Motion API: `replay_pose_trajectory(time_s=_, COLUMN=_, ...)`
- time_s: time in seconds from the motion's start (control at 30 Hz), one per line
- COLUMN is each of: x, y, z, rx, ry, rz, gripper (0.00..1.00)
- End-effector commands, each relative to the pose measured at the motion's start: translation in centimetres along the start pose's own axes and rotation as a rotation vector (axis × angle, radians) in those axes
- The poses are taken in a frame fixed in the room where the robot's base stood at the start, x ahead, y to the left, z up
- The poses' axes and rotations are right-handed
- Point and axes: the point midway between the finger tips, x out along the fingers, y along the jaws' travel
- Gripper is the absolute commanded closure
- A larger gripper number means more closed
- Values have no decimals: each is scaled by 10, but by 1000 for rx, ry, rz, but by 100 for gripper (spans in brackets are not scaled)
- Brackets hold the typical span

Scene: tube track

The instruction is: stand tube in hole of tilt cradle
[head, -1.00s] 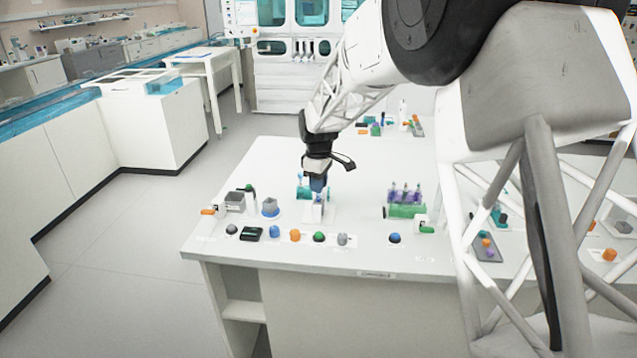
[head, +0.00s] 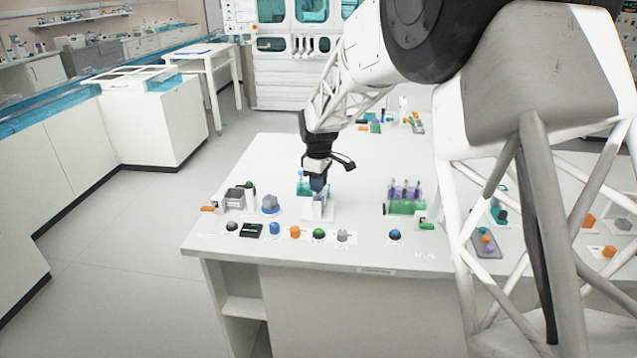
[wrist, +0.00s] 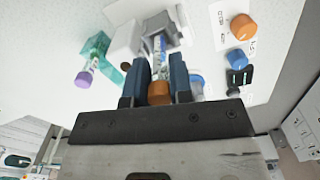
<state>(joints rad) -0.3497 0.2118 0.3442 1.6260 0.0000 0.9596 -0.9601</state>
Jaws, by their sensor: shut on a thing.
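My gripper (head: 318,188) is low over the middle of the bench in the head view. In the wrist view its two blue fingers (wrist: 160,84) are shut on a tube (wrist: 160,46) with a brown-orange cap (wrist: 158,93). The tube's labelled body points away from the wrist camera, beside pale block parts. A small white stand (head: 318,209), which looks like the tilt cradle, is directly below the fingers in the head view; its pale body (wrist: 124,42) shows in the wrist view. The hole is hidden, and I cannot tell how far the tube is in it.
A teal holder (wrist: 98,46) with a purple-capped tube (wrist: 84,79) is close beside the fingers. A green rack (head: 406,207) with purple tubes stands to the right. Several coloured knobs, including an orange one (head: 295,232), line the front edge. The bench between cradle and rack is clear.

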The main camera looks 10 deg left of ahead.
Motion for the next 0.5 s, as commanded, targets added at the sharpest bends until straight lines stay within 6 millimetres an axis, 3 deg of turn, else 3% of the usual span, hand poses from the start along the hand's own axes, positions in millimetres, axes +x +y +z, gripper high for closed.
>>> replay_pose_trajectory(time_s=0.5, x=10, y=0, z=0, rx=0, ry=0, rz=0, gripper=92)
